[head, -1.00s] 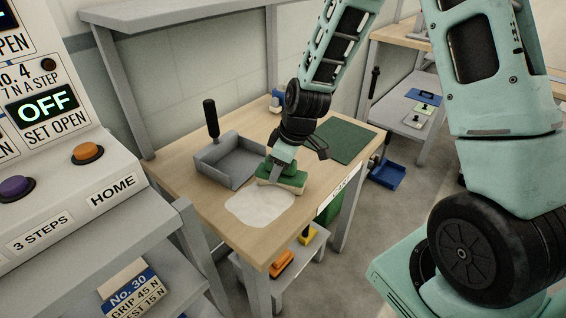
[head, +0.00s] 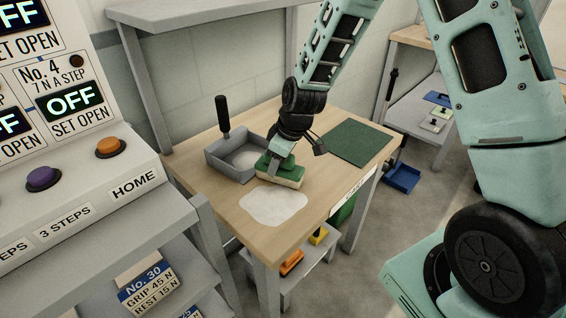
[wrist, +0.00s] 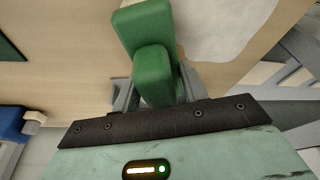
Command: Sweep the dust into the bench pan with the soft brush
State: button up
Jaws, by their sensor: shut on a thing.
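The soft brush (head: 287,172) has a green back and cream bristles. My gripper (head: 280,160) is shut on its green handle; the grip also shows in the wrist view, with the brush (wrist: 142,35) between the fingers. The grey bench pan (head: 228,168), with an upright black handle, stands just left of the brush. Whether the bristles touch the bench or pan is unclear.
The wooden bench (head: 225,200) has a dark green mat (head: 357,142) at the back right. A grey control panel (head: 100,195) stands at the left. Below are a shelf with orange and yellow items, and a blue tray (head: 402,177) beyond.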

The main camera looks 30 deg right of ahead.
jog(key=shift+w+a+f, duration=0.1)
jog(key=shift+w, duration=0.25)
notch_tip(320, 180, up, 7)
jog(key=p, duration=0.5)
jog(key=shift+s, duration=0.15)
